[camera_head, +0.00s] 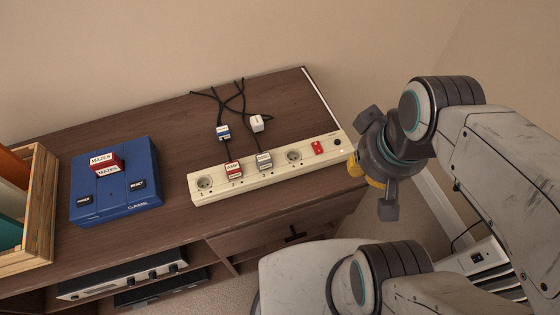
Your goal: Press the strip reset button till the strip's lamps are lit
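The cream power strip (214,197) lies slantwise along the front of the dark wooden cabinet top. A red rocker switch (317,147) sits near its right end. A small round black button (337,142), which looks like the reset button, is just right of it. A red-labelled plug (233,169) and a grey plug (264,160) sit in the strip; two sockets show empty. I see no clear glow from lamps. My gripper (378,164) is right of the strip's end, apart from the button, its grey fingers spread and nothing visible between them.
A blue game console (115,195) with a red cartridge (104,162) stands left, beside a wooden crate (40,210). The wall is close behind.

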